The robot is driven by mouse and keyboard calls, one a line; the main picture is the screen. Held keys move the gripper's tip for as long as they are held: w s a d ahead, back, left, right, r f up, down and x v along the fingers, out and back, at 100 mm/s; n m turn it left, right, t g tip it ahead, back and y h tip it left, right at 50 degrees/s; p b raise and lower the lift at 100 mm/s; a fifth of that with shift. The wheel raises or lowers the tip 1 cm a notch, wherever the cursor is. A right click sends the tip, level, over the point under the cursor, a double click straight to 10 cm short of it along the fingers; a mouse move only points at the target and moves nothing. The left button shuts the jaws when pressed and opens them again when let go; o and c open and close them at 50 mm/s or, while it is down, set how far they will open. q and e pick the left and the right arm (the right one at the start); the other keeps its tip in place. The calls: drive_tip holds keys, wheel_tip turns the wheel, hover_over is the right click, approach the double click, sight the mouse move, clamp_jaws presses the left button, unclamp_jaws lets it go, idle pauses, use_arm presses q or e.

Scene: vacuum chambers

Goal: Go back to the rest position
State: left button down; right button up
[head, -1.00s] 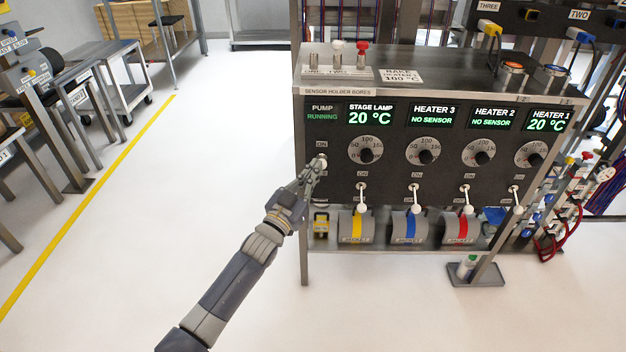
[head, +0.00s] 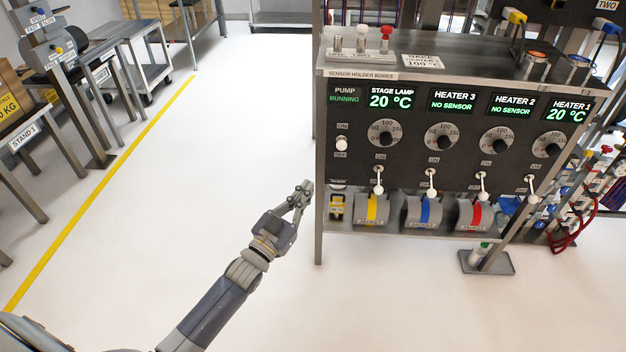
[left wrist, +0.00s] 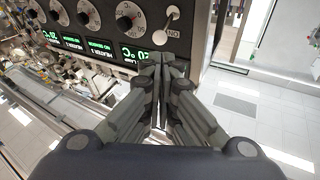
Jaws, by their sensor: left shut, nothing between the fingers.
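My left gripper (head: 301,197) is shut and empty. In the head view it hangs over the white floor, just left of the control panel (head: 350,180) and apart from it. In the left wrist view its closed fingers (left wrist: 165,62) show in front of the panel's displays and dials. The pump switch (head: 342,144) is a white lever at the panel's left end, and the display above it reads RUNNING. It also shows in the left wrist view (left wrist: 172,13). My right gripper is in neither view.
Dials and white-tipped levers line the panel, with yellow, blue and red jacket blocks (head: 420,212) under it. A foot-like grey plate (head: 486,262) stands on the floor at right. Grey tables and a cart (head: 140,60) stand at left, beyond a yellow floor line (head: 100,166). The floor between is clear.

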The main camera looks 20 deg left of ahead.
use_arm(q)
drive_tip(key=s+d+f+n+g+y, duration=0.1)
drive_tip(key=s+f+g+y, duration=0.1)
drive_tip(key=s+f+g, duration=0.45)
drive_tip(key=s+d+f+n+g+y, duration=0.1)
drive_tip(key=s+f+g, duration=0.15)
drive_tip(key=f, duration=0.75)
drive_tip(key=s+f+g+y+p, duration=0.1)
drive_tip(key=s+f+g+p, duration=0.55)
drive_tip(key=s, duration=0.75)
drive_tip(key=s+f+g+p, duration=0.35)
drive_tip(key=s+f, duration=0.65)
drive_tip(key=s, duration=0.4)
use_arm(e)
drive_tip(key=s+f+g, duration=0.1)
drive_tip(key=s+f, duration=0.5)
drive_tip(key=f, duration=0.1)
use_arm(q)
drive_tip(key=s+a+f+p, duration=0.2)
drive_tip(key=s+p, duration=0.7)
drive_tip(key=s, duration=0.5)
drive_tip(key=shift+a+y, duration=0.15)
drive_tip(key=shift+y, duration=0.15)
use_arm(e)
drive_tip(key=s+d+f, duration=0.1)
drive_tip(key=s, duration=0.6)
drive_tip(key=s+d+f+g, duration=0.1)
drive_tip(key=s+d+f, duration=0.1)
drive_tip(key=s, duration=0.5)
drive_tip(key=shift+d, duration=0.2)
